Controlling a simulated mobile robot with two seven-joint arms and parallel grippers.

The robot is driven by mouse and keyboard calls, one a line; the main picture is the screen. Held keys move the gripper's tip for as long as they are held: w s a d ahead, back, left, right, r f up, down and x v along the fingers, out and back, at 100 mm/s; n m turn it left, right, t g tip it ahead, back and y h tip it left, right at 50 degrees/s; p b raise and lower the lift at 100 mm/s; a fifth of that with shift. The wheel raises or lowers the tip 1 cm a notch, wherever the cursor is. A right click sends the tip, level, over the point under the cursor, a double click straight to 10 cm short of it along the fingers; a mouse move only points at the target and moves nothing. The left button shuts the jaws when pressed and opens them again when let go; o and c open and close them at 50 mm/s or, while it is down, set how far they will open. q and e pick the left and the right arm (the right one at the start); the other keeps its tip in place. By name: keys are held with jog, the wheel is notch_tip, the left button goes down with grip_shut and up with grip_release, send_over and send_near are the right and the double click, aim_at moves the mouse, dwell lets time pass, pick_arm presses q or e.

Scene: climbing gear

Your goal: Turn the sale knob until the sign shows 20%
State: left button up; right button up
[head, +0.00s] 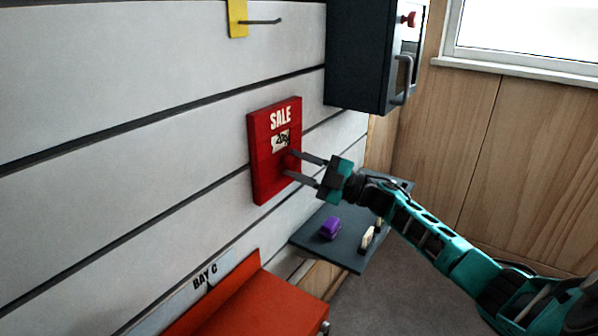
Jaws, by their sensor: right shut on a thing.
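The red sale sign (266,172) is mounted on the white slatted wall, with "SALE" at its top. A small white window (281,140) below the word shows dark figures that are tilted and too small to read for certain. My right gripper (289,163) reaches in from the right, its two fingers at the lower right part of the sign. It is shut on the sale knob, which is mostly hidden between the fingertips. My left gripper is not in view.
A dark grey cabinet (358,55) with a handle hangs above right of the sign. A dark shelf (345,253) below the gripper holds a purple object (330,228) and pale items (367,238). An orange bin or shelf (248,305) labelled "BAY C" is at the bottom. A yellow hook plate (238,18) is above.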

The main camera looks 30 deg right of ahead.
jog(key=shift+d+r+n+g+b, duration=0.15)
jog(key=shift+n+g, duration=0.45)
jog(key=shift+n, duration=0.75)
jog(key=shift+a+r+n+g+b, duration=0.15)
jog(key=shift+n+g, duration=0.45)
jog(key=shift+n, duration=0.75)
jog(key=shift+d+f, duration=0.1)
jog(key=o, duration=1)
jog(key=v, duration=1.3)
jog(key=shift+w+p, duration=0.1)
jog(key=shift+p, duration=0.25)
